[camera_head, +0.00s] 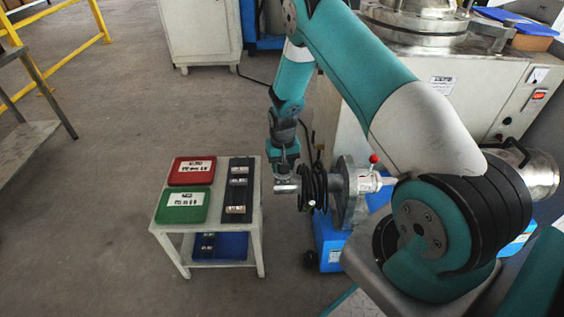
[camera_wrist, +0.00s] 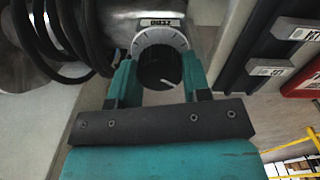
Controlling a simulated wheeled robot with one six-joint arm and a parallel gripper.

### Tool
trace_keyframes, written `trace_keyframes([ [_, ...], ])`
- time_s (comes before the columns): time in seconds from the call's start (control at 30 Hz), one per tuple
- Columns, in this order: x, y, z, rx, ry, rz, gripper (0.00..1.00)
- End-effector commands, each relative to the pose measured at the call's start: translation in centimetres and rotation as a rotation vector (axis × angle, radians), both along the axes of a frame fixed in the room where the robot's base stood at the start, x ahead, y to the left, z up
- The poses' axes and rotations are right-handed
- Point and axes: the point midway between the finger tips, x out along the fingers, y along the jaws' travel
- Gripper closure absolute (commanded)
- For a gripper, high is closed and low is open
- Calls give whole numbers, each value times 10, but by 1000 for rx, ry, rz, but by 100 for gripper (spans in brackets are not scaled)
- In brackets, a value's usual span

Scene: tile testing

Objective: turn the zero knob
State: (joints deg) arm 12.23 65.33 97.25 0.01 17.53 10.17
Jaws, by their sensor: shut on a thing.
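The zero knob (camera_wrist: 158,68) is a dark round knob in the wrist view, in front of a pale dial ring (camera_wrist: 161,38) with tick marks. A small label (camera_wrist: 160,22) sits above the ring, its lettering upside down in this view. My gripper (camera_wrist: 158,60) has one finger on each side of the knob and is shut on it. The knob is too small to make out there.
Black coiled hoses (camera_head: 314,186) and a metal apparatus (camera_head: 350,200) stand close to the right of my gripper. A small white table (camera_head: 222,212) on the left holds a red tray (camera_head: 192,171), a green tray (camera_head: 182,206) and a black tray (camera_head: 237,197).

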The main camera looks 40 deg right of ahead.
Motion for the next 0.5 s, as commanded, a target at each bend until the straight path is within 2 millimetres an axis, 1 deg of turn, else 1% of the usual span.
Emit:
trace_keyframes([
  [0.03,4,1,3,1,-11,17,80],
  [0.23,4,1,2,1,-12,55,80],
  [0.5,4,1,2,0,-13,63,80],
])
